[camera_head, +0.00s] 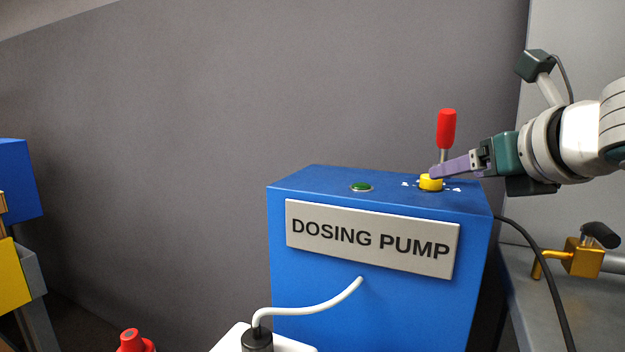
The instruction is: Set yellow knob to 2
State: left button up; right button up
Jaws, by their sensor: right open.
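The yellow knob (430,184) sits on top of the blue dosing pump box (380,310), near its right end. White marks show on the box top around the knob, too small to read. My right gripper (440,171) comes in from the right, with its purple fingers level over the box top. The fingertips are at the knob and cover part of its upper right side; I cannot tell whether they touch it. The gripper is open, though the gap between the fingers is hard to see from here. My left gripper is not in view.
A red-handled lever (446,130) stands upright just behind the knob, close to my right fingers. A green button (361,187) is on the box top to the left. A brass valve (582,258) is at the right. A white hose (310,308) runs in front.

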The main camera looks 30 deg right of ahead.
aim_at(438, 193)
jog(key=shift+b+x, duration=0.6)
jog(key=shift+x, duration=2.9)
grip_shut()
